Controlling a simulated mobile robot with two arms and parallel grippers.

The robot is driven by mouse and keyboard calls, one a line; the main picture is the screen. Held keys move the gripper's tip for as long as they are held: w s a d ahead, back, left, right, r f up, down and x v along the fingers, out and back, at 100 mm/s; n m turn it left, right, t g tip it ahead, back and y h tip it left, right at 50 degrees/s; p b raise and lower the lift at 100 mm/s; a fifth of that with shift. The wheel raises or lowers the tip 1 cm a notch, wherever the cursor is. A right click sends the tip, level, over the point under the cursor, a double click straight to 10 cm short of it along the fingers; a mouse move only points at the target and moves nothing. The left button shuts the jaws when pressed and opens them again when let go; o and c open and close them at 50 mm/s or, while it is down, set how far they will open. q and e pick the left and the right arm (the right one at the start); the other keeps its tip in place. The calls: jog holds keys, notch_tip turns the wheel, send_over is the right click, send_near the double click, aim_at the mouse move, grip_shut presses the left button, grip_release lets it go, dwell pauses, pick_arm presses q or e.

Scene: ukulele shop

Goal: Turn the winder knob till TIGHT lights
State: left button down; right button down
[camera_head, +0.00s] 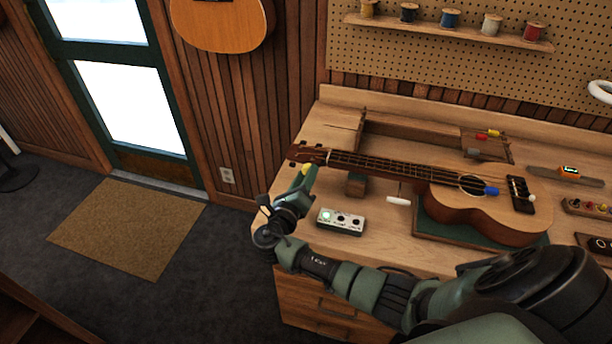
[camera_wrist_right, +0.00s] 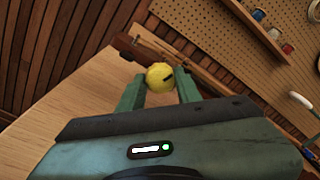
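The winder's yellow knob (camera_head: 306,169) is by the ukulele's headstock (camera_head: 310,154). My right gripper (camera_head: 308,178) is at the knob. Its two fingers (camera_wrist_right: 160,88) stand apart on either side of the knob, with what look like narrow gaps. A small pale box (camera_head: 340,221) on the bench has a row of round lamps; the left one glows green and the others look dark. Its lettering is too small to read. My left gripper is not in view.
The ukulele (camera_head: 470,205) lies on a green mat (camera_head: 432,234), its neck over a wooden support (camera_head: 356,185). A white-handled tool (camera_head: 398,201) lies near the box. Bare bench surrounds the box.

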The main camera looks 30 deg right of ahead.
jog(key=shift+m, duration=1.4)
jog(key=m, duration=0.3)
jog(key=m+b, duration=0.1)
jog(key=m, duration=0.3)
jog(key=shift+y+b, duration=0.3)
jog(key=m+b, duration=0.1)
jog(key=m, duration=0.1)
jog(key=shift+f+m, duration=0.1)
jog(key=shift+m, duration=0.2)
jog(key=m+b, duration=0.3)
jog(key=m, duration=0.2)
jog(key=shift+s+y+b, duration=0.1)
jog(key=shift+y+b, duration=0.2)
jog(key=shift+b, duration=0.1)
jog(key=m+b, duration=0.2)
jog(key=m, duration=0.1)
jog(key=shift+t+b, duration=0.3)
jog(key=shift+t, duration=0.1)
jog(key=shift+m+b, duration=0.8)
jog(key=shift+m, duration=0.3)
jog(key=shift+r, duration=0.2)
